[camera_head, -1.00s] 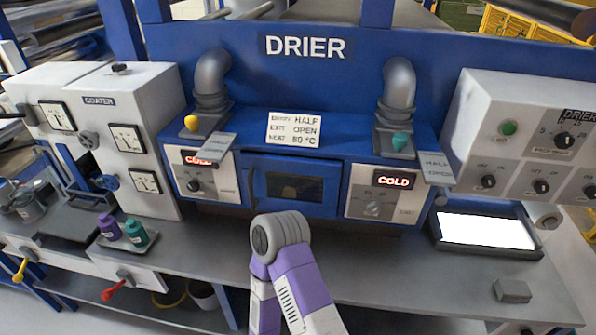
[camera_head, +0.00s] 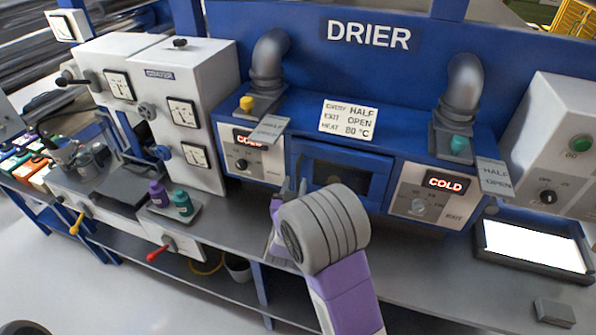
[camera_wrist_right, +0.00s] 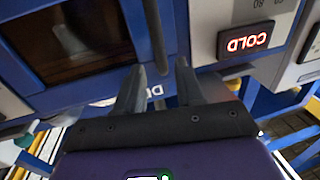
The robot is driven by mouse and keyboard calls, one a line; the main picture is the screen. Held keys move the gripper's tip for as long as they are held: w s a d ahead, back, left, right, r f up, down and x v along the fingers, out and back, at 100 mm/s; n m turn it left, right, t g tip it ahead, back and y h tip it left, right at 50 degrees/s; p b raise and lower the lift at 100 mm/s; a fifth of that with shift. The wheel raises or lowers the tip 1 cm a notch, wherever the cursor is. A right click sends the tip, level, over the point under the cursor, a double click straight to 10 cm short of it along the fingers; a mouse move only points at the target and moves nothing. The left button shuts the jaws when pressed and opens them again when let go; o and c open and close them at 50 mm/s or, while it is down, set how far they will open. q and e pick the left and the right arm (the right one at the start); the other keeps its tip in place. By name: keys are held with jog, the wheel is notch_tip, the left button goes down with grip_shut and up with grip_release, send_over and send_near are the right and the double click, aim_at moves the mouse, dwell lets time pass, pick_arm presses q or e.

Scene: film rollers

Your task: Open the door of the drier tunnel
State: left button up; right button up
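The drier tunnel's blue door (camera_head: 345,183), with a dark window, sits in the middle of the drier front and looks closed. My right gripper (camera_head: 290,188) is at the door's left edge, its fingers pointing at the drier front. In the right wrist view the two fingers of my right gripper (camera_wrist_right: 158,78) are apart, and a dark bar handle (camera_wrist_right: 154,35) runs between their tips. A gap shows beside the bar, so they do not look closed on it. The window of the door (camera_wrist_right: 70,35) also shows there. My left gripper is not in view.
Control panels with red COLD displays flank the door, the right one (camera_head: 432,193) fully visible. A note card (camera_head: 348,119) hangs above. A white coater machine (camera_head: 180,110) stands left. A lit white tray (camera_head: 530,247) and a grey block (camera_head: 555,311) lie right.

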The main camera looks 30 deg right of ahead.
aim_at(298, 174)
jog(key=x, duration=0.6)
jog(key=shift+w+d+f, duration=0.1)
jog(key=shift+c, duration=0.3)
grip_shut()
